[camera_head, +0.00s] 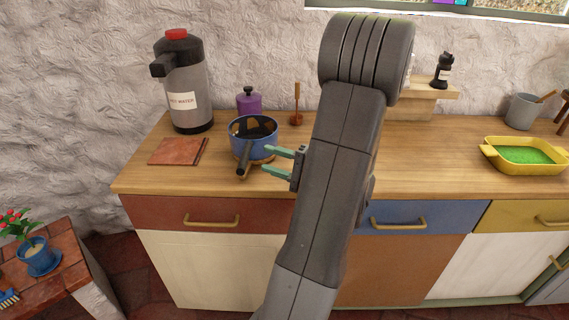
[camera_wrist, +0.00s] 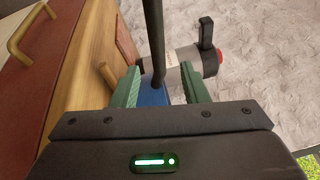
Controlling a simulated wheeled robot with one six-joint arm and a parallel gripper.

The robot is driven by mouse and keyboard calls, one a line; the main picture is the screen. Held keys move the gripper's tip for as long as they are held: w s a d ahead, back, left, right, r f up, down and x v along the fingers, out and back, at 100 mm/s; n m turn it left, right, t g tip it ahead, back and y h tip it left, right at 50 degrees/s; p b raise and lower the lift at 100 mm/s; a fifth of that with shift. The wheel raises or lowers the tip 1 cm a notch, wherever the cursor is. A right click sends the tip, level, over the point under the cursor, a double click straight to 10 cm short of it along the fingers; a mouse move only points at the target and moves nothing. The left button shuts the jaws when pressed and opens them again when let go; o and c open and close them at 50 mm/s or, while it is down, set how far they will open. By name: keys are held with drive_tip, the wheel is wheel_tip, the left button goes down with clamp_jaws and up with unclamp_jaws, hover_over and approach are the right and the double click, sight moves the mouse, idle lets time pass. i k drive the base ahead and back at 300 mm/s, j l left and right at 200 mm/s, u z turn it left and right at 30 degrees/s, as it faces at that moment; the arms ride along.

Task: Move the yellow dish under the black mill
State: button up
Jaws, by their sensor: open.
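The yellow dish (camera_head: 497,161) stands at the right end of the counter, with a green filling. The black mill (camera_head: 443,72) stands upright on a raised wooden ledge (camera_head: 454,95) at the back, up and left of the dish. My gripper (camera_head: 268,159) is open, left of my arm and far from both, at the right side of a blue pot (camera_head: 241,145) with a black handle (camera_head: 243,161). In the wrist view my gripper (camera_wrist: 163,82) has the blue pot (camera_wrist: 152,97) and its dark handle showing between the green fingers. I cannot tell whether they touch.
A hot water dispenser (camera_head: 189,92), reddish board (camera_head: 177,151), purple jar (camera_head: 248,101) and small brown stand (camera_head: 296,118) are on the left counter (camera_head: 140,180). A grey mug (camera_head: 522,111) stands behind the dish. My arm hides the counter's middle; counter left of the dish is clear.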

sight(511, 155)
drive_tip(key=z, duration=1.8)
